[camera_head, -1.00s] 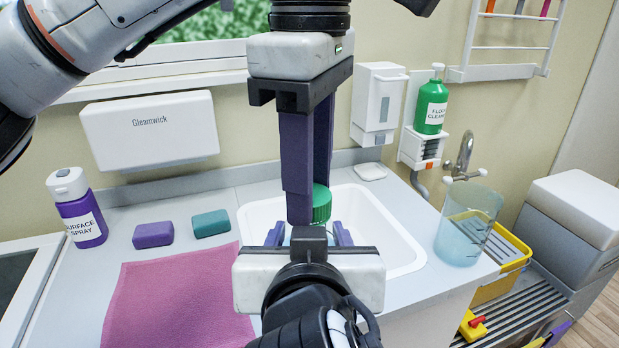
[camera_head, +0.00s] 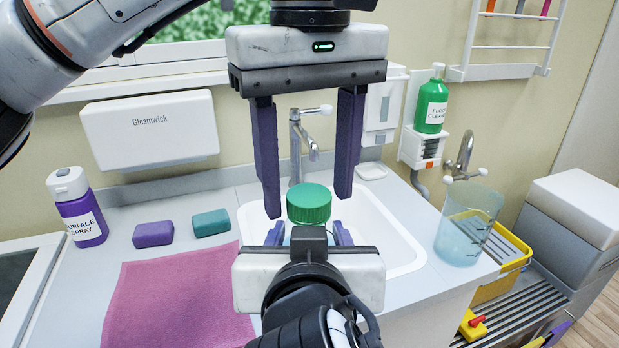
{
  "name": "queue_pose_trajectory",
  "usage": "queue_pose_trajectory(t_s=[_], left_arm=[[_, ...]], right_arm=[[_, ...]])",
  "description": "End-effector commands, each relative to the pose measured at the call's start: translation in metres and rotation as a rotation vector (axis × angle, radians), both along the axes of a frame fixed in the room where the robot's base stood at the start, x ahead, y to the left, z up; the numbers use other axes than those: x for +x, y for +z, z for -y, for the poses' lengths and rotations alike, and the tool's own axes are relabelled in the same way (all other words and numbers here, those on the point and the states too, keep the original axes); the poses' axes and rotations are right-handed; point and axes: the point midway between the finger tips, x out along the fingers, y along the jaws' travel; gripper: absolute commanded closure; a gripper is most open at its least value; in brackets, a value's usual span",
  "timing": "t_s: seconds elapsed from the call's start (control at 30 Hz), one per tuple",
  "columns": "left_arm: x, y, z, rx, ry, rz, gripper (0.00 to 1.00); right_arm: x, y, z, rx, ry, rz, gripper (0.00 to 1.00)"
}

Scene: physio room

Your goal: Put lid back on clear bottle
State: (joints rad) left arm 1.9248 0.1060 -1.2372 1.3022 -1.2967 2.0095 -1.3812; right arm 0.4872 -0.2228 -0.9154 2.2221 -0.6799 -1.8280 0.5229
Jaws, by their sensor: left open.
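The green ribbed lid (camera_head: 309,204) is upright in front of the sink basin, just above my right gripper (camera_head: 309,235). A small strip of the pale clear bottle (camera_head: 288,238) shows under the lid; the rest is hidden by my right gripper. The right gripper's purple fingers stand on either side of the bottle and appear shut on it. Whether the lid is fully seated cannot be seen. My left gripper (camera_head: 308,200) points down from above, open and empty, with its fingers to either side of the lid and clear of it.
A white sink (camera_head: 400,245) with a tap (camera_head: 300,145) lies behind. A pink cloth (camera_head: 175,300), two sponges and a purple spray bottle (camera_head: 78,208) are on the left. A clear jug (camera_head: 467,225) stands at the right counter edge.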

Motion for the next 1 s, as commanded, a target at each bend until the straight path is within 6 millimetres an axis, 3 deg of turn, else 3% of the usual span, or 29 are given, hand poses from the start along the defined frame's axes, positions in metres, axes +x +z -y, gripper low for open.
queue_pose_trajectory(t_s=[0.3,0.73,0.87,1.0], left_arm=[[0.000,0.039,0.000,0.002,0.001,0.004,0.46],[0.000,0.042,0.000,0.000,0.021,0.000,0.49],[0.000,0.045,0.000,0.004,0.146,0.001,0.49],[0.000,0.049,0.000,0.009,0.416,0.000,0.49]], right_arm=[[0.000,0.001,0.000,0.001,0.000,0.003,1.00],[0.000,0.001,0.000,0.001,0.000,0.003,1.00],[0.000,0.001,0.000,0.001,0.000,0.003,1.00],[0.000,0.001,0.000,0.001,0.000,0.003,1.00]])
